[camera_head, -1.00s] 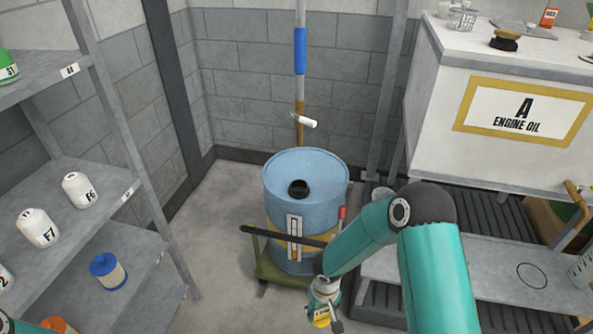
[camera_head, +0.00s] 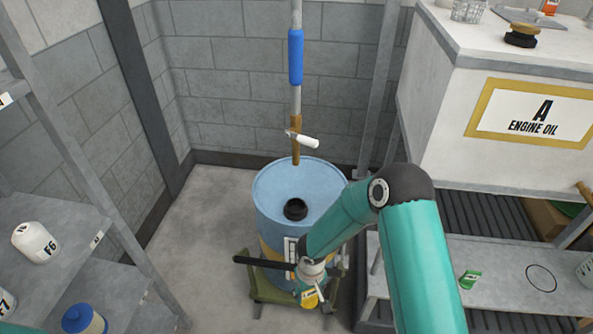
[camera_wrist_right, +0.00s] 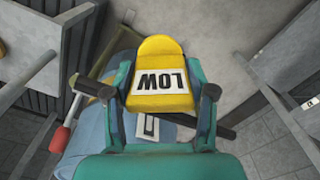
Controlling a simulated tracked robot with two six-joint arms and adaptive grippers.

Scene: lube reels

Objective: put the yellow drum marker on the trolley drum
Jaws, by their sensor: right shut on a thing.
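The yellow drum marker (camera_wrist_right: 163,77), with a white label reading LOW, is held between the fingers of my right gripper (camera_wrist_right: 158,92) in the right wrist view. In the head view my right gripper (camera_head: 312,290) is low in front of the trolley drum, with the marker (camera_head: 309,298) at its tip. The blue trolley drum (camera_head: 275,190) stands upright on a green trolley (camera_head: 268,291). Its top has a dark opening (camera_head: 295,209). My forearm hides part of the drum's right side. My left gripper is not in view.
Shelves with bottles (camera_head: 35,242) stand left; the engine oil tank (camera_head: 533,117) and a bench (camera_head: 500,262) stand right.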

